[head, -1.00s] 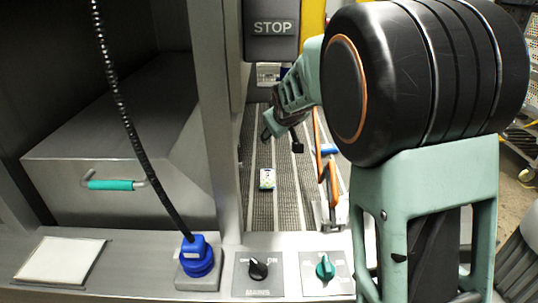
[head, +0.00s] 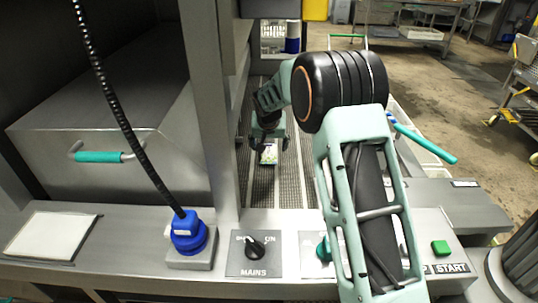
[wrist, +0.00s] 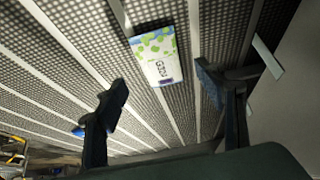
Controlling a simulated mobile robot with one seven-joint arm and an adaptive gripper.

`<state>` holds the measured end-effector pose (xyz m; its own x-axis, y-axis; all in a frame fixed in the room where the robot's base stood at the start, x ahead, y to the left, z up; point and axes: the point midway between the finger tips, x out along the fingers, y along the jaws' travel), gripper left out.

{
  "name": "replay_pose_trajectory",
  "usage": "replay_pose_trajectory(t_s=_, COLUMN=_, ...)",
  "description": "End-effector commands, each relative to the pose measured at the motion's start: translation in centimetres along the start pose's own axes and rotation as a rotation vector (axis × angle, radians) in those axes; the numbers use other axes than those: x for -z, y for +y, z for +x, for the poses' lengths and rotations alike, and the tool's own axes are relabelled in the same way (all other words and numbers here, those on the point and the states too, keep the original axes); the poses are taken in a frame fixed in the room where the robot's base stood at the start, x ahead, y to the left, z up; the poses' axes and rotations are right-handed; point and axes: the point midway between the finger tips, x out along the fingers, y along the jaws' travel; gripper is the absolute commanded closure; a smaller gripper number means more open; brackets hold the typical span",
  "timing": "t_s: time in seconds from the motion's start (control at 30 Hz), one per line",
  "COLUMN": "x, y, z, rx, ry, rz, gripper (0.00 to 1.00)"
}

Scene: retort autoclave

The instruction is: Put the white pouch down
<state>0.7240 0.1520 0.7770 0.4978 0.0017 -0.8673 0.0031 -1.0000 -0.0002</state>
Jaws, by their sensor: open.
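The white pouch (head: 269,157), printed in green and blue, lies flat on the grey perforated slatted surface (head: 291,188). In the wrist view the pouch (wrist: 157,58) shows ahead of the fingers, its full face visible. My gripper (head: 268,141) is just above and behind the pouch in the head view, pointing down. In the wrist view my gripper (wrist: 163,84) has its two dark fingers spread wide, with nothing between them touching the pouch. The exact height of the fingers over the surface cannot be told.
A steel post (head: 208,110) and a sloped metal housing (head: 110,125) with a teal handle (head: 98,157) stand left. In front is a panel with a MAINS knob (head: 255,247), a blue connector (head: 187,231) and a green START button (head: 440,247). A teal bar (head: 425,144) is at right.

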Motion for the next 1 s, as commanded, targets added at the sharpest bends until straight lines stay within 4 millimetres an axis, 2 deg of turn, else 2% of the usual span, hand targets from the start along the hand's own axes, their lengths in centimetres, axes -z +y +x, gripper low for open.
replay_pose_trajectory(t_s=0.3, x=0.2, y=-0.1, z=4.1, rx=0.0, ry=-0.002, rz=0.001, gripper=0.36)
replay_pose_trajectory(t_s=0.4, x=0.2, y=-0.1, z=5.0, rx=0.0, ry=-0.001, rz=0.0, gripper=0.36)
replay_pose_trajectory(t_s=0.67, x=0.3, y=-0.1, z=5.1, rx=0.0, ry=0.0, rz=0.0, gripper=0.36)
replay_pose_trajectory(t_s=1.0, x=0.3, y=-0.1, z=5.1, rx=0.0, ry=0.0, rz=-0.001, gripper=0.71)
